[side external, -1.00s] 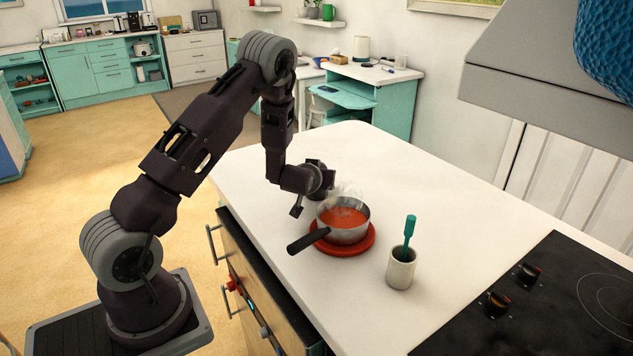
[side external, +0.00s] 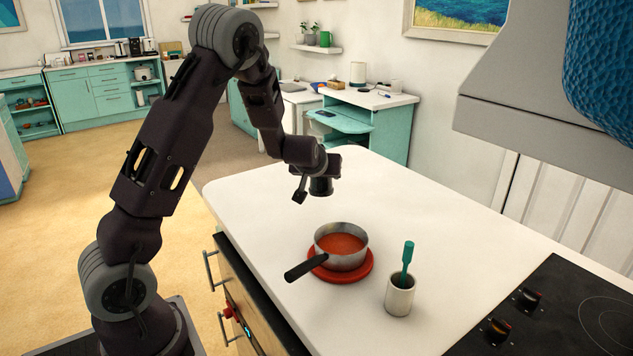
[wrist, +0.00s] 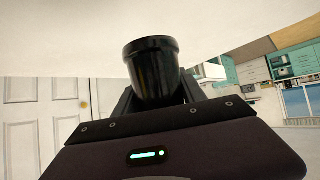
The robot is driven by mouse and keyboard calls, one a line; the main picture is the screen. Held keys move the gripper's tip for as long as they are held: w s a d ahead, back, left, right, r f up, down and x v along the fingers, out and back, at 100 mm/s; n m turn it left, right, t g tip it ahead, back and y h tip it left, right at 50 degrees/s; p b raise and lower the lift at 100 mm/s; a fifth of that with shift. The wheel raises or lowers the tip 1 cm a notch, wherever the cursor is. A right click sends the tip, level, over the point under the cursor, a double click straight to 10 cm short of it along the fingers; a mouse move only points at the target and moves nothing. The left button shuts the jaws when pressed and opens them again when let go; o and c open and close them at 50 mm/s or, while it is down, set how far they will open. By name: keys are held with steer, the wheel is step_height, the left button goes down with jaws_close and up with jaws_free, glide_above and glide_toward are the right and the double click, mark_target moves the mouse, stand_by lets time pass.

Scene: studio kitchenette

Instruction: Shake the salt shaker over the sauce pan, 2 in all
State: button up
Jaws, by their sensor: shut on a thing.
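The sauce pan (side external: 341,247) holds orange-red sauce and stands on a round red trivet (side external: 360,275). Its black handle points to the front left. My gripper (side external: 323,170) is above the counter, behind and a little left of the pan, higher than its rim. It is shut on a dark cylinder, which I take for the salt shaker (side external: 320,187). In the wrist view the shaker (wrist: 152,72) is glossy black with a wider rimmed end away from my gripper (wrist: 158,102). Its holes are not visible, so I cannot tell which end is the top.
A white crock (side external: 399,296) with a teal utensil (side external: 407,258) stands right of the pan, near the front edge. A black cooktop (side external: 560,310) lies at the right, under a grey hood (side external: 520,75). The counter (side external: 440,220) behind the pan is clear.

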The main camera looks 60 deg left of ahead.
steer(key=s+d+n+g+h, duration=0.1)
steer(key=s+d+g+h, duration=0.2)
steer(key=d+h, duration=0.3)
steer(key=s+d+r+n+g+h, duration=0.1)
steer(key=s+d+g+h, duration=0.2)
steer(key=d+h, duration=0.4)
steer(key=s+d+r+n+g+h, duration=0.1)
steer(key=s+d+g+h, duration=0.2)
steer(key=d+g+h, duration=0.2)
steer(key=shift+d+r+h, duration=0.15)
steer(key=shift+d+h, duration=0.4)
steer(key=shift+d, duration=0.35)
steer(key=shift+d+r+h, duration=0.1)
steer(key=shift+d+h, duration=0.45)
steer(key=shift+d, duration=0.35)
steer(key=shift+f, duration=1.65)
steer(key=shift+r, duration=0.1)
steer(key=shift+r, duration=1.55)
